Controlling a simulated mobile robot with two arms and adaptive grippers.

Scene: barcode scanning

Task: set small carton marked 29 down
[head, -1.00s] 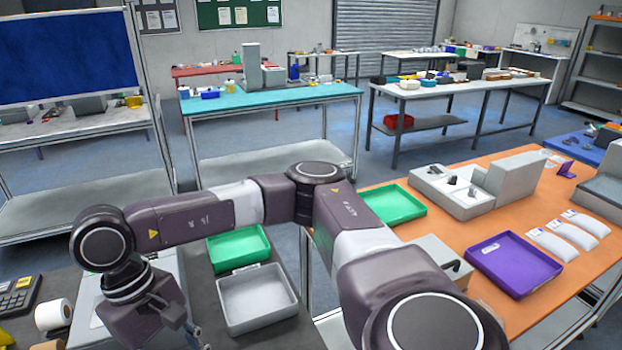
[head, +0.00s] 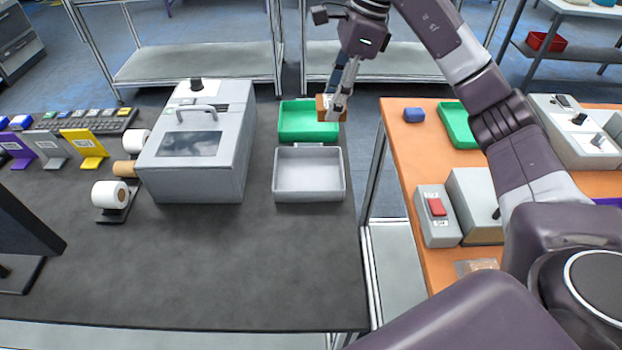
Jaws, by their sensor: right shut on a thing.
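My right gripper (head: 340,92) points down and is shut on a small orange-brown carton (head: 324,108). Any marking on the carton is too small to read. The carton shows over the right part of the green tray (head: 301,121) on the dark table; whether it touches the tray I cannot tell. The green tray looks empty apart from this. My left gripper is not in view.
An empty grey tray (head: 310,173) sits just in front of the green tray. A grey label printer (head: 199,145) stands to their left. An orange table (head: 415,163) lies right, across a gap. The dark table's front (head: 250,270) is clear.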

